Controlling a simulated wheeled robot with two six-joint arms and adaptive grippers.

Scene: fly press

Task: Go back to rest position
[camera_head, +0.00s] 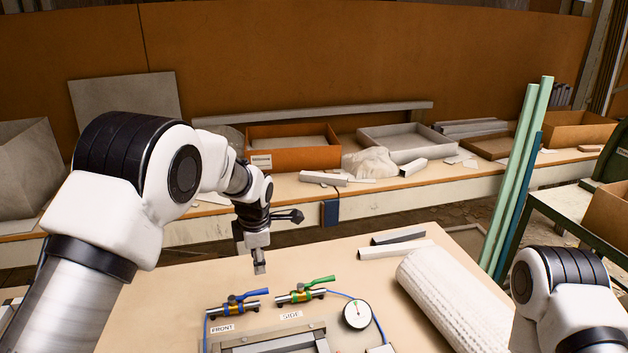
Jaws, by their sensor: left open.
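My left arm comes in from the left and bends down over the table. Its gripper (259,266) points downward over the bare table top, behind the two valves, and looks empty. It is small and seen edge-on, with a little gap at the tips. The valve with the blue handle (244,296) sits above the FRONT label. The valve with the green handle (307,290) sits above the SIDE label. My right arm shows only as a link at the lower right corner; its gripper is out of view.
The table (180,287) also holds a round gauge (356,315), a metal frame (270,342), a white textured roll (450,295) and metal bars (396,250). Green pipes (515,180) stand upright at right. A back bench carries an orange tray (292,155) and a grey tray (405,148).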

